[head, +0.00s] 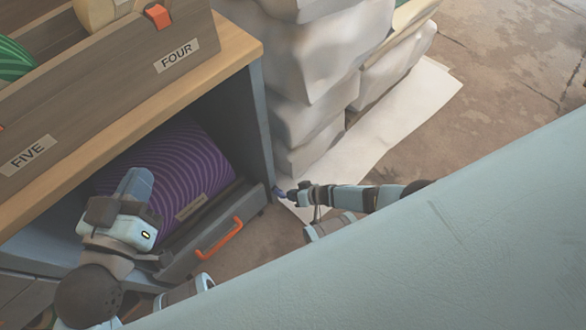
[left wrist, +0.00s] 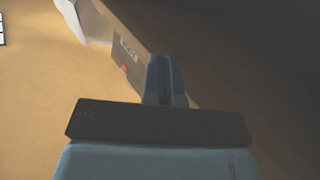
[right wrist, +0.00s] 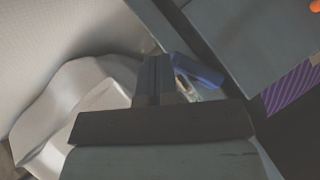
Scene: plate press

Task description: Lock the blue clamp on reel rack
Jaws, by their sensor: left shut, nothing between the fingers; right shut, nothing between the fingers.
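The blue clamp (head: 279,193) is a small blue lever at the lower corner of the cabinet's right side panel, partly hidden by my right gripper. It shows larger in the right wrist view (right wrist: 199,70), just right of the fingertips. My right gripper (head: 289,194) is shut and empty, its tips close beside the clamp; I cannot tell if they touch. The rack holds a purple reel (head: 190,150) with a ribbed surface, behind a grey front with an orange handle (head: 219,239). My left gripper (head: 136,184) is shut and empty, in front of the reel, and hides part of it.
A wooden top (head: 233,62) carries bins labelled FOUR (head: 177,57) and FIVE (head: 28,154). Stacked white sacks (head: 310,60) stand right of the cabinet, on a pale sheet (head: 400,110). A large light blue surface (head: 430,250) fills the lower right. Bare floor shows at the upper right.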

